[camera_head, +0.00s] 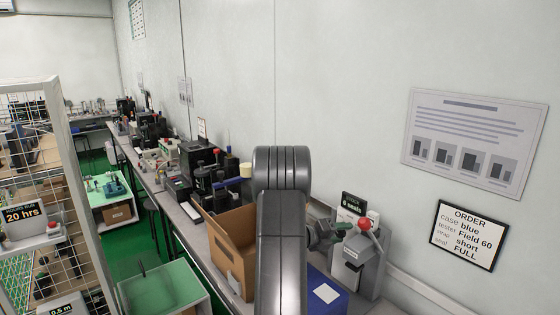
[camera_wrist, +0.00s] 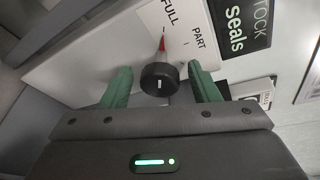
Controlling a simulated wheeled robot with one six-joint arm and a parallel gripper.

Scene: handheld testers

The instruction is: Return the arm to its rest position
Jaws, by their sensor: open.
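My gripper (camera_head: 326,236) is beside the grey press-like station (camera_head: 366,262) with a red ball-topped lever (camera_head: 364,224). In the wrist view its two green fingers (camera_wrist: 158,80) stand apart. A black round knob (camera_wrist: 158,77) with a red pointer (camera_wrist: 162,44) shows between them. The knob is on a white panel (camera_wrist: 90,55) marked FULL and PART, and the pointer is toward the FULL side. I cannot tell whether either finger touches the knob. My dark arm crosses the middle of the head view and hides part of the bench.
An open cardboard box (camera_head: 232,250) stands left of my arm and a blue box (camera_head: 326,292) right of it. A black stock sign (camera_head: 354,203) is behind the station. An order sign (camera_head: 468,235) hangs on the wall. A wire rack (camera_head: 75,190) stands at left.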

